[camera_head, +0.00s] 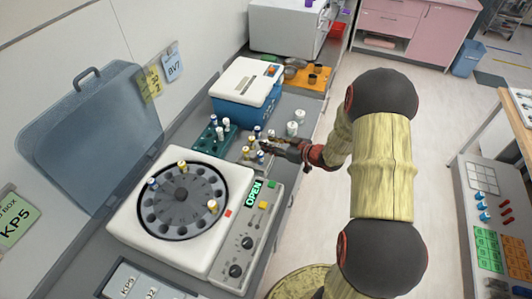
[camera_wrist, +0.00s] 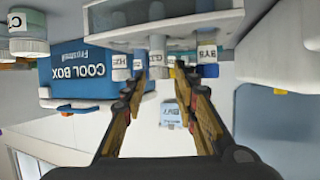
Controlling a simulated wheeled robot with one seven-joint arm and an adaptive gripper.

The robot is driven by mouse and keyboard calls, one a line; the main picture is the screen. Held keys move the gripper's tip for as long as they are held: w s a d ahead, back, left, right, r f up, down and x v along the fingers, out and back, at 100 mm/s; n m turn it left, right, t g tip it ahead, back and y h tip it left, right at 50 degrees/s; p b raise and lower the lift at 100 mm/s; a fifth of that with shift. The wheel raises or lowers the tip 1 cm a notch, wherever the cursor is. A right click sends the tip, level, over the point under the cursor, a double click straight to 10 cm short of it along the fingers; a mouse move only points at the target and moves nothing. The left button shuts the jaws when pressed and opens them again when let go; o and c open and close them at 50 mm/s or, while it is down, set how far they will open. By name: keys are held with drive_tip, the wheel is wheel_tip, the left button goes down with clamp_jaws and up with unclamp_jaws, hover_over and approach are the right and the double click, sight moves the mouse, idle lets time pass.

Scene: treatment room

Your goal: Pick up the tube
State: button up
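Several small labelled tubes stand close together in a pale rack (camera_wrist: 120,15); in the head view they form a cluster (camera_head: 255,139) behind the centrifuge. My gripper (camera_head: 268,146) reaches in from the right at this cluster. In the wrist view my gripper (camera_wrist: 160,72) has its two fingers apart. A white-labelled tube (camera_wrist: 157,58) shows between the fingertips, with other tubes (camera_wrist: 207,55) to either side. I cannot tell whether the fingers touch any tube. In the head view the fingertips partly hide the cluster.
The centrifuge (camera_head: 130,222) has its lid raised and a few tubes in its rotor; its display reads OPEN. A green rack (camera_head: 207,143) with tubes and a blue cool box (camera_head: 233,112) stand behind it. White-capped jars (camera_head: 295,122) stand right of the cluster. An orange tray (camera_head: 318,84) lies farther back.

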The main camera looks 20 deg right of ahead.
drive_tip(key=x, duration=0.2)
drive_tip(key=shift+w+a+f, duration=0.1)
drive_tip(key=shift+w+f, duration=0.1)
drive_tip(key=shift+w, duration=0.05)
clamp_jaws()
